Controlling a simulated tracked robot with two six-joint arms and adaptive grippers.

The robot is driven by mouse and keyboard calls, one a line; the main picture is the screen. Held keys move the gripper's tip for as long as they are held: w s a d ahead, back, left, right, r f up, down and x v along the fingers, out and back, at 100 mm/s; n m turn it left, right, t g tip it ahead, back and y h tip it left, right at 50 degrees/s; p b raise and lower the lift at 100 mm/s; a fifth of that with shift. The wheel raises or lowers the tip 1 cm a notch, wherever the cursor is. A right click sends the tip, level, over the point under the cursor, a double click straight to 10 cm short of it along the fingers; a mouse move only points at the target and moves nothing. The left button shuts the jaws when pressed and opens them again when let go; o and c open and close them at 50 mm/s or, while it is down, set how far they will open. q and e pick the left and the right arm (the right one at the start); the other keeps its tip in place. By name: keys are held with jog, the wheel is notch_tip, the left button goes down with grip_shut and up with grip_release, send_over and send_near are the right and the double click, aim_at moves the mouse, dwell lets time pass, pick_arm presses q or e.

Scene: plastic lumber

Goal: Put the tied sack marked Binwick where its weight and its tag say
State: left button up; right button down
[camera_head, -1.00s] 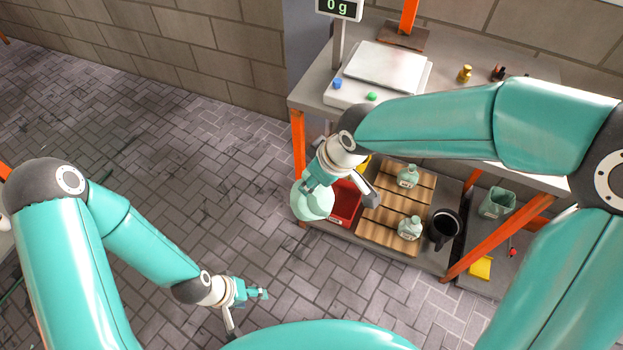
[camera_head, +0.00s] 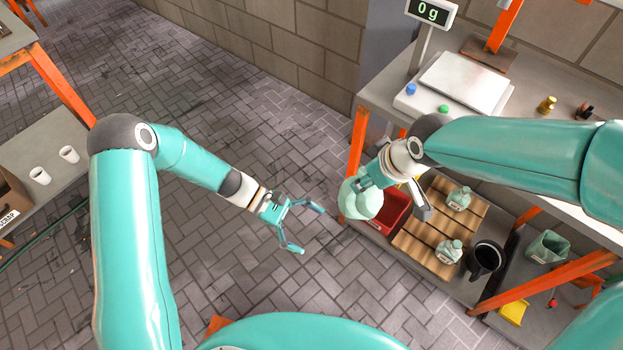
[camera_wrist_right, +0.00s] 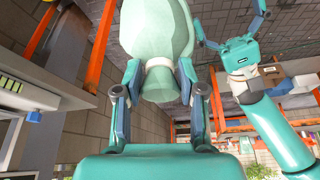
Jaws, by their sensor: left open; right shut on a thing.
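A pale green tied sack (camera_head: 361,201) hangs from my right gripper (camera_head: 376,180) in front of the bench's lower shelf. In the right wrist view the fingers are shut on the neck of the sack (camera_wrist_right: 158,35). I cannot read a name on it. My left gripper (camera_head: 308,229) is open and empty over the floor, left of the held sack. Two similar tagged sacks, one at the back (camera_head: 459,199) and one at the front (camera_head: 448,251), stand on a slatted wooden board (camera_head: 425,238). The scale (camera_head: 465,82) is bare and its display (camera_head: 431,12) reads 0 g.
A red bin (camera_head: 396,212) sits on the lower shelf behind the held sack. A black jug (camera_head: 485,260) and a grey-green container (camera_head: 547,247) stand right of the board. White cups (camera_head: 69,154) and a cardboard box marked SCRAP (camera_head: 10,195) are at far left.

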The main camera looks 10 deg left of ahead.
aim_at(366, 193)
pick_arm(q)
jog(key=w+r+n+t+h, duration=0.1)
jog(key=w+r+n+h, duration=0.1)
jog(key=w+r+h, duration=0.6)
jog(key=d+y, duration=0.1)
jog(key=d, duration=0.2)
jog(key=s+d+r+y, duration=0.1)
jog(key=d, duration=0.3)
jog(key=s+d+r, duration=0.1)
jog(key=d, duration=0.3)
jog(key=shift+d+y, duration=0.25)
jog(key=shift+y, duration=0.15)
jog(key=shift+w+t, duration=0.15)
jog(key=shift+t, duration=0.15)
jog(key=c, duration=1.7)
pick_arm(e)
jog(key=shift+a, duration=0.1)
jog(key=c, duration=0.6)
grip_release()
